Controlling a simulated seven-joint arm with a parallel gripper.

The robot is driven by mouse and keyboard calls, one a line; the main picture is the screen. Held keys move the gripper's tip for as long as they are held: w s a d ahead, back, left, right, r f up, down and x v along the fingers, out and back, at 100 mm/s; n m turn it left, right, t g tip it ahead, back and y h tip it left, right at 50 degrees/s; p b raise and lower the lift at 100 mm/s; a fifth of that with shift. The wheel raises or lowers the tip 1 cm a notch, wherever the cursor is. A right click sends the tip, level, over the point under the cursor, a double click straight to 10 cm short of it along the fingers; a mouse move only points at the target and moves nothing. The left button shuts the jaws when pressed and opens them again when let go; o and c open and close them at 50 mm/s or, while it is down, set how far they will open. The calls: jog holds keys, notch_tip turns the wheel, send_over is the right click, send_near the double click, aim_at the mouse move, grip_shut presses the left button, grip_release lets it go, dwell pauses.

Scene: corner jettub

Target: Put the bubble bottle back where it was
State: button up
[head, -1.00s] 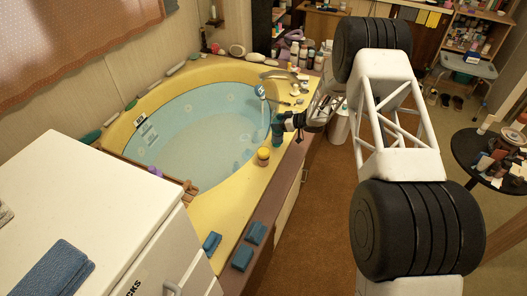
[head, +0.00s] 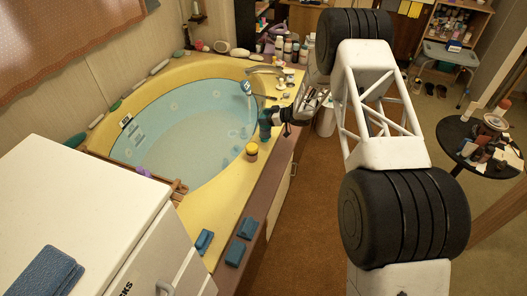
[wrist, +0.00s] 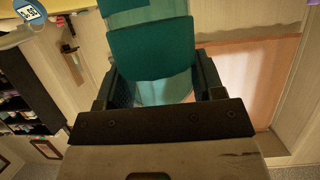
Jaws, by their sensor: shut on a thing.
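The bubble bottle is the teal bottle (head: 265,128) at the right-hand rim of the corner tub (head: 225,205). My gripper (head: 272,119) is shut on it. In the wrist view the teal bottle (wrist: 152,50) sits between the two dark fingers of my gripper (wrist: 160,85), and its lower part is hidden by the gripper body. In the head view the bottle looks upright. I cannot tell whether its base touches the yellow rim.
A yellow-topped jar (head: 251,150) stands on the rim just in front of the bottle. Blue blocks (head: 235,252) lie on the near ledge. Several bottles (head: 288,48) and a faucet (head: 266,70) are at the back corner. A white cabinet (head: 75,200) stands at left.

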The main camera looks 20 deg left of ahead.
jog(key=shift+d, duration=0.1)
jog(key=s+d+f+m+t+h, duration=0.2)
jog(key=s+d+m+t, duration=0.2)
jog(key=d, duration=0.4)
jog(key=s+d+f+m+t+h, duration=0.2)
jog(key=s+d+m+t, duration=0.2)
jog(key=d, duration=0.4)
jog(key=shift+s+d+f+m+t, duration=0.15)
jog(key=shift+s+m+t, duration=0.25)
jog(key=shift+s+t, duration=0.3)
jog(key=w+a, duration=0.3)
jog(key=w, duration=0.4)
jog(key=w+a+f, duration=0.1)
jog(key=w+a, duration=0.2)
jog(key=w, duration=0.4)
jog(key=shift+w+a+f, duration=0.2)
jog(key=shift+a+f, duration=0.05)
jog(key=shift+a, duration=0.1)
